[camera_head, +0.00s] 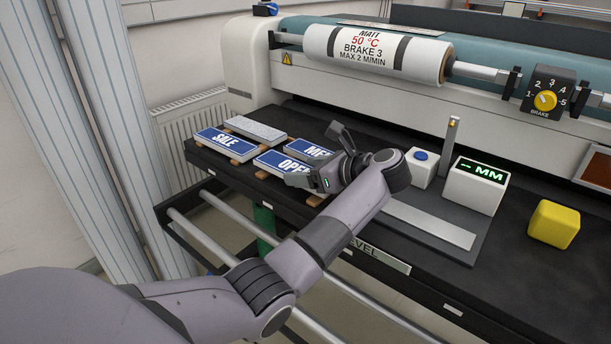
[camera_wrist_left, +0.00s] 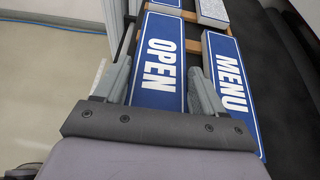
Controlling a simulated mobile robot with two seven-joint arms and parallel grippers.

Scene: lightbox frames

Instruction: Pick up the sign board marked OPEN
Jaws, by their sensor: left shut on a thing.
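The blue OPEN sign board (camera_head: 278,161) lies flat with the other boards on wooden strips on the black bench, partly hidden by my left gripper (camera_head: 312,170). In the left wrist view the OPEN board (camera_wrist_left: 160,65) lies between the two fingers of my left gripper (camera_wrist_left: 165,85), which is shut on its long sides. The blue MENU board (camera_head: 312,148) is right beside it, and it also shows in the left wrist view (camera_wrist_left: 232,95) just outside the right finger. My right gripper is not in view.
A blue SALE board (camera_head: 222,142) and a pale grey board (camera_head: 255,129) lie at the left on wooden strips. A white box with a display (camera_head: 475,186), a blue-button box (camera_head: 421,167) and a yellow block (camera_head: 553,224) stand to the right. A roller machine (camera_head: 377,53) stands behind.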

